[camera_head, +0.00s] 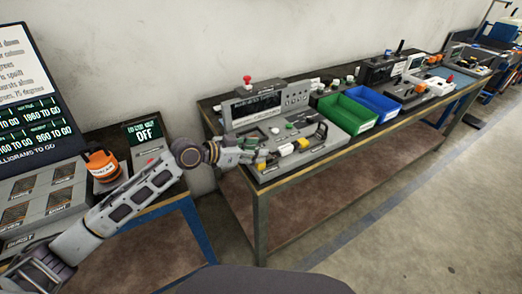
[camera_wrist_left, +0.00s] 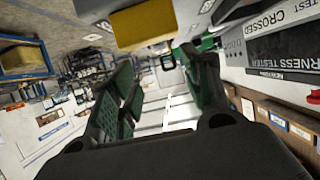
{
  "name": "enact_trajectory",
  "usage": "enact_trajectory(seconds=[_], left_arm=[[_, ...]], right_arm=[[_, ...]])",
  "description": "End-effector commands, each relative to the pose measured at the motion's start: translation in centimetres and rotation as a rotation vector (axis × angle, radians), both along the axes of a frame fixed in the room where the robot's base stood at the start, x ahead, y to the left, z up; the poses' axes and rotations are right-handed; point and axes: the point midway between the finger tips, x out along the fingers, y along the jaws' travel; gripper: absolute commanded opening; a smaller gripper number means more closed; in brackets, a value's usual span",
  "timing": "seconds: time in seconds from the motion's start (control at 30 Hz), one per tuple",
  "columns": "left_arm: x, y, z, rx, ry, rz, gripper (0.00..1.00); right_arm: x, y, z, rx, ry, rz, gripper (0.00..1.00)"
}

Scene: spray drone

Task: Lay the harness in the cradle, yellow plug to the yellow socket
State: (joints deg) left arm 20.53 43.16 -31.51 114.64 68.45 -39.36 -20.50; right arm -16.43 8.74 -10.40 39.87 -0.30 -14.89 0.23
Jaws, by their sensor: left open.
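My left gripper (camera_head: 262,153) is open over the front left of the grey tester (camera_head: 268,108) on the bench. In the left wrist view its two green-padded fingers (camera_wrist_left: 160,72) stand apart, with nothing seen between them. A smaller yellow part (camera_head: 303,143) lies further right. I cannot make out the harness cable or tell the cradle apart from the tester's deck. My right gripper is out of view.
A red knob (camera_head: 247,80) stands up on the tester's back. A green bin (camera_head: 345,113) and a blue bin (camera_head: 372,101) stand to its right. An orange-capped container (camera_head: 102,164) and a display reading OFF (camera_head: 146,132) are on the left table. A gap separates the tables.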

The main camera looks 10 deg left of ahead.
Motion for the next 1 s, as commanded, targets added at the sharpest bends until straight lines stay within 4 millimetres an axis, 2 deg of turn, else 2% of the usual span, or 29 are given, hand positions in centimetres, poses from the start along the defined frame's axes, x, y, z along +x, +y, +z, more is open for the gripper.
enact_trajectory(seconds=[0.3, 0.7, 0.93, 1.0], left_arm=[[-1.2, 1.8, 0.9, 0.0, 0.0, 0.001, 0.48], [-1.6, 2.1, 1.2, -0.001, -0.001, 0.0, 0.48], [-1.5, 2.1, 1.1, -0.001, -0.001, 0.0, 0.48], [-1.5, 2.1, 1.1, -0.001, -0.001, 0.0, 0.48]], right_arm=[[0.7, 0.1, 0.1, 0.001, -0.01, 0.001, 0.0], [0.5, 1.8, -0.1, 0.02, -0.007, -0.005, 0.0], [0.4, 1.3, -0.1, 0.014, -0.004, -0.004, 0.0], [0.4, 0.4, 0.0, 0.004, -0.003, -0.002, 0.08]])
